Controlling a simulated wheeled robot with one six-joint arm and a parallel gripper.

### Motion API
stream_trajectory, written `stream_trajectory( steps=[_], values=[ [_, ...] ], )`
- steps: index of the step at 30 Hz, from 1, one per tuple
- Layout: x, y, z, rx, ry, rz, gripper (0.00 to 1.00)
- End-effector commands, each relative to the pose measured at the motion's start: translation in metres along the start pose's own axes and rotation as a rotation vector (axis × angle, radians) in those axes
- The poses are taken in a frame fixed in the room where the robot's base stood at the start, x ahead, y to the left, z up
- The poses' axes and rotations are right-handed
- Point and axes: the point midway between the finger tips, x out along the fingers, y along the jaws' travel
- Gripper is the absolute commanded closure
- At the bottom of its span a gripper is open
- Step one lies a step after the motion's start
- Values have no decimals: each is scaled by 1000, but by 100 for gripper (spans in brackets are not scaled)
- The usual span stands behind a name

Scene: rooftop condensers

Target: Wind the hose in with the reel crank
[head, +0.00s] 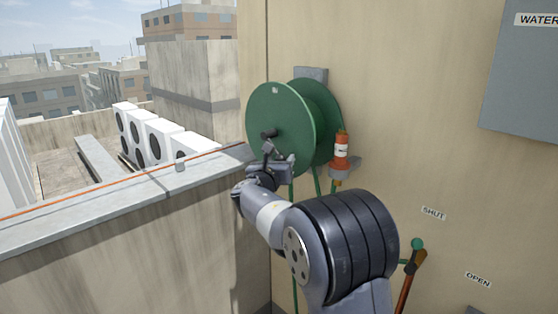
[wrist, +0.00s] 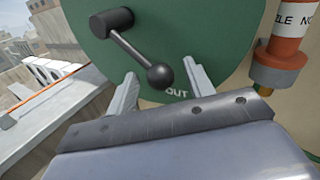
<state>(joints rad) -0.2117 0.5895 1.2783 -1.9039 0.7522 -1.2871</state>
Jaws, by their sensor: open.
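The green hose reel (head: 278,122) is mounted on the tan wall, and its round face fills the top of the wrist view (wrist: 215,50). A black crank (wrist: 128,45) with a ball knob (wrist: 160,76) sits on the reel face. The crank arm slopes down to the right from its hub. My gripper (wrist: 158,90) is open, with one finger on each side of the knob; I cannot tell whether either touches it. In the head view my gripper (head: 272,155) is in front of the lower reel face and partly hides the crank. Part of a label, "OUT", shows below the knob.
An orange hose nozzle (head: 341,150) stands in a holder right of the reel. An orange line (head: 110,188) runs along the parapet ledge (head: 60,227) at left. A green-knobbed lever (head: 416,244) is between SHUT and OPEN labels at lower right. A grey box (head: 522,75) is at upper right.

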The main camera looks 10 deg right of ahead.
Motion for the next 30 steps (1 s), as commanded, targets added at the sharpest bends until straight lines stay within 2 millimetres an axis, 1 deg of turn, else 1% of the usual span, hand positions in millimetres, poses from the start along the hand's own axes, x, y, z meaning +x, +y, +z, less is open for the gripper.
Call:
stream_trajectory(
  steps=[5, 23, 30],
  values=[
    [0, 0, 0, 0, 0, 0, 51],
    [0, 0, 0, 0, 0, 0, 100],
    [0, 0, 0, -1, 0, 0, 100]
  ],
)
